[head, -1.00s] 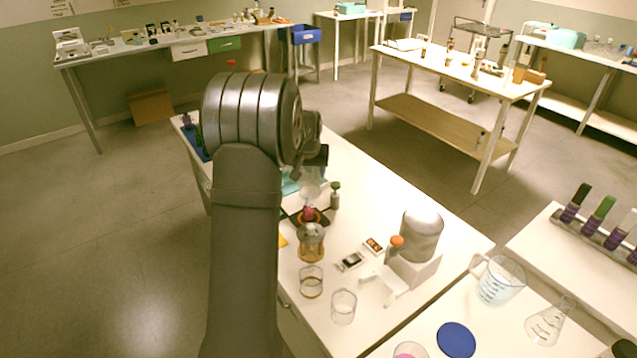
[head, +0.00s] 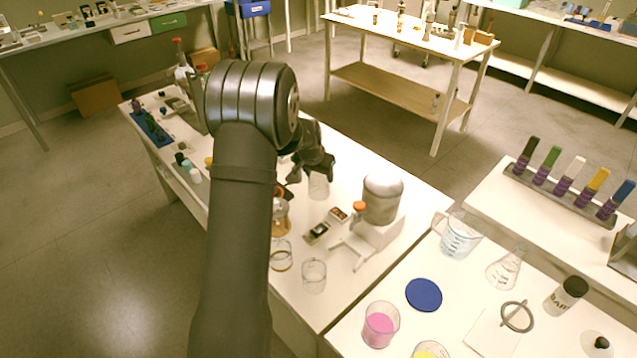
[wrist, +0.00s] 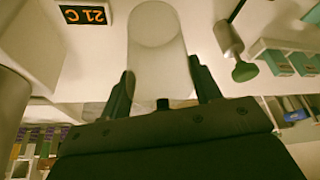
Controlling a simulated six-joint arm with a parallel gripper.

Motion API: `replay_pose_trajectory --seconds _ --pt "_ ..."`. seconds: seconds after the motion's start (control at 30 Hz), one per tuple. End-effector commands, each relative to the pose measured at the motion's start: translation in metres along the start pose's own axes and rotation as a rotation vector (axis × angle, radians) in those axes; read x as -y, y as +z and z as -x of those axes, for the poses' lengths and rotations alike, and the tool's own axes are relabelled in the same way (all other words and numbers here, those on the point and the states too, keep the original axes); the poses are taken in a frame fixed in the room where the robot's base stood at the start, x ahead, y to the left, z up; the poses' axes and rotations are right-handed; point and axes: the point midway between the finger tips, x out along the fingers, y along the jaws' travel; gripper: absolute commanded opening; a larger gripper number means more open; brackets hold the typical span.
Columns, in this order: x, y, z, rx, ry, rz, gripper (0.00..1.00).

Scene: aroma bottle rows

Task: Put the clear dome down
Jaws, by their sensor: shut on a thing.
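The clear dome (head: 318,187) is a see-through rounded cover, hanging under my gripper (head: 314,172) over the white bench in the head view. In the wrist view the dome (wrist: 157,60) stands between the two dark fingers of my gripper (wrist: 160,80), which is shut on it. The dome is to the right of a dark and red thing (head: 281,191) partly hidden behind my arm. I cannot tell whether the dome's lower edge touches the bench.
An amber glass vessel (head: 281,220) and clear beakers (head: 314,276) stand nearer the camera. A white and grey device (head: 382,200) stands to the right. The wrist view shows a green-ended item (wrist: 243,70) beside the dome and a "21 C" display (wrist: 85,14).

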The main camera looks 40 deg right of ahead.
Motion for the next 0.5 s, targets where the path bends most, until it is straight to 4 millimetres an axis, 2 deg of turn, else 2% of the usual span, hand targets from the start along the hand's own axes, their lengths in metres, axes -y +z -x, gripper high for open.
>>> replay_pose_trajectory --seconds 0.23,0.5 --pt "0.0 0.013 -0.029 0.002 0.0 0.001 0.3" --pt "0.0 0.013 -0.031 0.001 -0.001 0.001 0.3"
